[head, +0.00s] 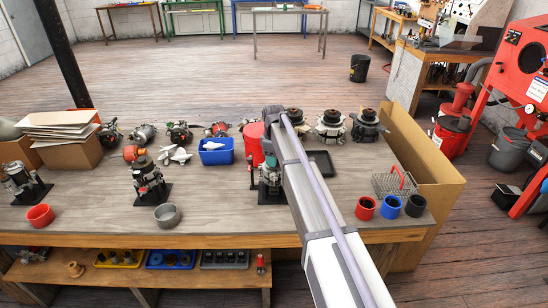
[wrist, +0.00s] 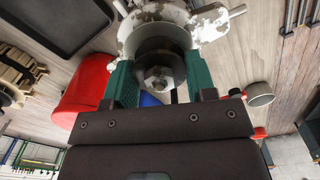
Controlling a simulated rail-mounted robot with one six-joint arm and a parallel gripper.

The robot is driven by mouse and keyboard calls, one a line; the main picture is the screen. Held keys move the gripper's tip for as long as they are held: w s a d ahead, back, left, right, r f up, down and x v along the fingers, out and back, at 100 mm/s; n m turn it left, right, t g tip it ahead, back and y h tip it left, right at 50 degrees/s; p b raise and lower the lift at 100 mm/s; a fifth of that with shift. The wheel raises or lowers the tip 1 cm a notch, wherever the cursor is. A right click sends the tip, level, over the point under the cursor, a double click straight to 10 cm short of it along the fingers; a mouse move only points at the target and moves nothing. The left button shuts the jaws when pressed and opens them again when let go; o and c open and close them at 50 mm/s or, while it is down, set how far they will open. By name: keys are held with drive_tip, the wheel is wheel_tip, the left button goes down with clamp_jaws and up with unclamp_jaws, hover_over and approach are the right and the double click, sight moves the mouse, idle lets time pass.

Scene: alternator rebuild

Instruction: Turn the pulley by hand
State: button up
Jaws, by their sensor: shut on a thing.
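The pulley (wrist: 150,48) is a dark round piece with a silver hex nut (wrist: 157,77) at its middle, in the wrist view. It sits at the front of a worn whitish alternator housing (wrist: 143,30). My gripper (wrist: 160,76) has one green finger on each side of the pulley and is shut on it. In the head view the alternator (head: 271,178) stands upright on a black stand on the bench, partly covered by my arm. The pulley and fingertips are hard to make out there.
Two similar units on black stands (head: 149,183) (head: 22,185) stand to the left on the bench (head: 225,205). A red bin (head: 253,146) and a blue bin (head: 216,157) are behind. A black tray (head: 321,163), wire basket (head: 393,186) and several cups (head: 365,208) are to the right.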

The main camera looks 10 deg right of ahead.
drive_tip(key=o, duration=1.1)
drive_tip(key=shift+c, duration=0.2)
wheel_tip(320, 180, up, 15)
drive_tip(key=p, duration=1.5)
drive_tip(key=s+f+m+b, duration=0.2)
drive_tip(key=s+m, duration=0.2)
drive_tip(key=s, duration=0.8)
drive_tip(key=s+f+m+b, duration=0.3)
drive_tip(key=s+m, duration=0.1)
drive_tip(key=s, duration=0.8)
drive_tip(key=s+f+m+b, duration=0.2)
drive_tip(key=s+m, duration=0.1)
drive_tip(key=s, duration=0.9)
drive_tip(key=shift+f+m, duration=0.25)
drive_tip(key=shift+m, duration=0.15)
